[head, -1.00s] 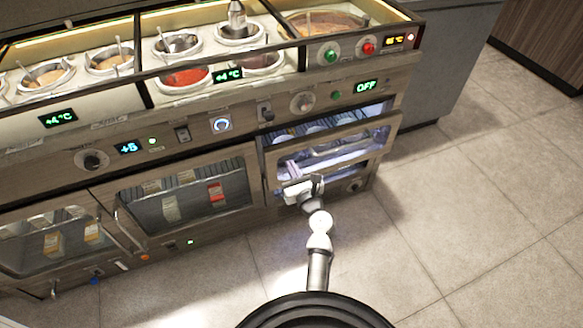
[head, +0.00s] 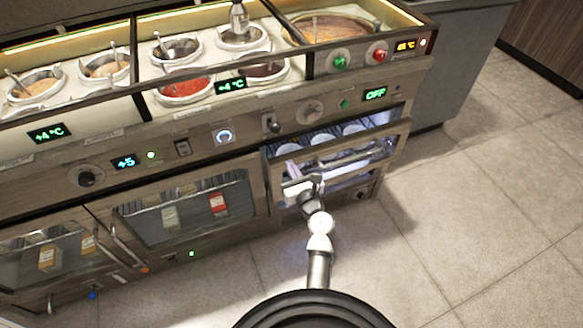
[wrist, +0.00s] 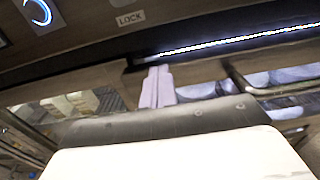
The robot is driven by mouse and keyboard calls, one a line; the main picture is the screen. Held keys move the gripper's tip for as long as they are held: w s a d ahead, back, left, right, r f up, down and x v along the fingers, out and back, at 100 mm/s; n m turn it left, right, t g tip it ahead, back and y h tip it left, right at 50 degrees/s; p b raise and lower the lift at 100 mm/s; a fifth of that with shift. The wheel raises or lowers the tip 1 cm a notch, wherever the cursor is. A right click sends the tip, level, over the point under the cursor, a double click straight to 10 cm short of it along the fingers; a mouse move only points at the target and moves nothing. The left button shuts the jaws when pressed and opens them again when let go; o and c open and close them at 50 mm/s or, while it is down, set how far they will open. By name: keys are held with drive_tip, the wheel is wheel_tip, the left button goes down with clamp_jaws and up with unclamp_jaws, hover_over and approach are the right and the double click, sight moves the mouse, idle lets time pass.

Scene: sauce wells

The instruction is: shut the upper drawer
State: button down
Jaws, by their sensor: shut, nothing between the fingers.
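The upper drawer (head: 396,146) is at the right end of the counter in the head view. It stands pulled out, and pale round containers (head: 352,128) show inside behind its framed glass front. My gripper (head: 291,168) is at the left part of that front; the head view does not settle whether it touches it. In the wrist view my gripper (wrist: 157,86) shows as two pale fingers pressed together, with nothing between them. The fingertips reach up to the dark edge under the counter panel. My wrist hides part of the drawer front.
Above the drawer is a control panel with a knob (head: 310,111) and a green OFF display (head: 374,94). Sauce wells (head: 186,90) line the counter top. A closed glass-fronted cabinet (head: 185,207) is to the left. The tiled floor (head: 480,220) at right is clear.

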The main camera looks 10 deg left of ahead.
drive_tip(key=x, duration=0.7)
drive_tip(key=shift+r+p, duration=0.25)
drive_tip(key=shift+p, duration=0.1)
drive_tip(key=shift+w+a, duration=0.1)
drive_tip(key=shift+w, duration=0.05)
